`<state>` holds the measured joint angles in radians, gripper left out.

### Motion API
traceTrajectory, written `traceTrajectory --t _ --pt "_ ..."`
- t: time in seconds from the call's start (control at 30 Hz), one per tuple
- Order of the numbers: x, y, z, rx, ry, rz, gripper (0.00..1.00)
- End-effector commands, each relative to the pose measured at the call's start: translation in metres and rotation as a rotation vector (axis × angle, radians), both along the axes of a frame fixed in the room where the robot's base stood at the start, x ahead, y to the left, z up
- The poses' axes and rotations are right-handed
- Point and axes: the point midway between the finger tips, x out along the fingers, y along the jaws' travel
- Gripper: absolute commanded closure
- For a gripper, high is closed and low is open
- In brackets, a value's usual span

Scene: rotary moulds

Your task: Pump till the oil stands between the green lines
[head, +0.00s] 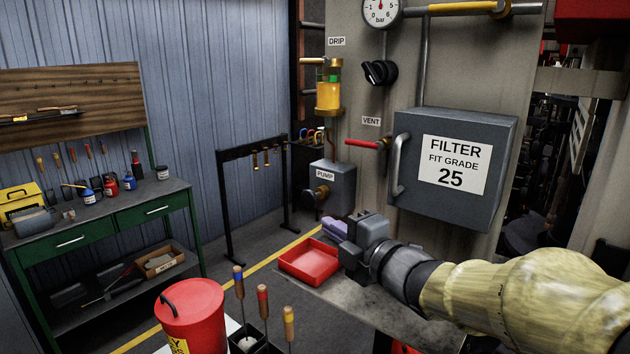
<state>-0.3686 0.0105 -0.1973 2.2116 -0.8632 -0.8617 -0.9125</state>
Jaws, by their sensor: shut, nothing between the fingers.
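The oil glass (328,95) hangs on the wall pillar under the DRIP label. Amber oil fills its lower part, and green marks (329,77) show near the oil's top. The exact level against the lines is too small to tell. The grey pump box (341,185), labelled PUMP, sits lower down with a round brass-and-dark knob (318,193) on its left front. My gripper (346,251) is shut and empty, in front of and below the pump box, apart from the knob. Its fingertips are hard to make out.
A red VENT handle (362,143) and the FILTER box (472,205) are on the right. A red bin (190,315) and upright tools stand in front.

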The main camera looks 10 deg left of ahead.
Motion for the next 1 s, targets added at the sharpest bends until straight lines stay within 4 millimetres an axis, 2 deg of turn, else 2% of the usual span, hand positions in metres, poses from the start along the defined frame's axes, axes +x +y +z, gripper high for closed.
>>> traceTrajectory --t 0.03,0.13,0.43,0.8,1.0 --pt "-0.004 0.002 -0.008 0.001 -0.006 0.002 1.00" --pt "-0.011 0.006 -0.010 -0.001 -0.008 0.003 1.00" --pt "-0.028 0.014 -0.007 -0.006 -0.016 0.002 1.00" --pt "-0.028 0.015 -0.004 -0.006 -0.013 0.003 1.00" --pt "-0.019 0.025 -0.004 -0.007 -0.011 0.004 1.00"
